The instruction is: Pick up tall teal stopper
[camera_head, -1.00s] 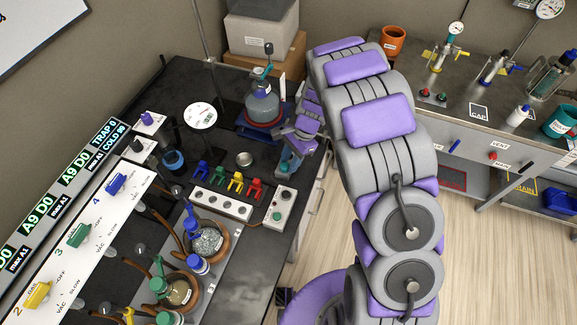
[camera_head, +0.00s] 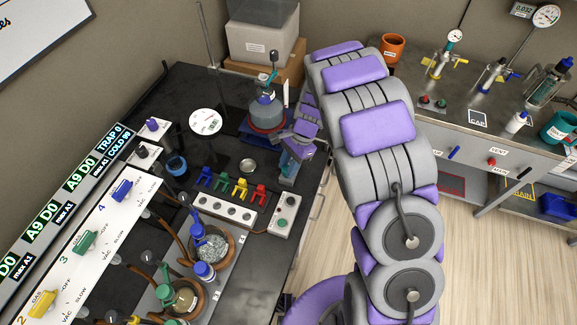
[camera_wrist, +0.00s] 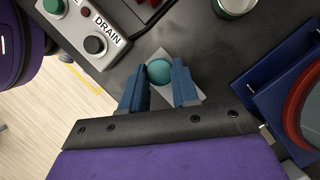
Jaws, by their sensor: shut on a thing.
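In the wrist view, the tall teal stopper (camera_wrist: 159,71) shows end-on as a round teal top between the two blue fingers of my gripper (camera_wrist: 159,88). The fingers are shut on it, one on each side. A pale grey square piece shows beneath and around it; I cannot tell whether the stopper touches it. In the head view my gripper (camera_head: 287,172) points down at the right edge of the dark bench, and the stopper is not clearly distinguishable there.
A flask (camera_head: 266,110) stands on a blue-and-red base behind my gripper. A control box with a green button (camera_head: 285,210) and several coloured clips (camera_head: 240,187) lie in front. A small metal dish (camera_head: 248,166) sits to the left. Open floor lies right of the bench.

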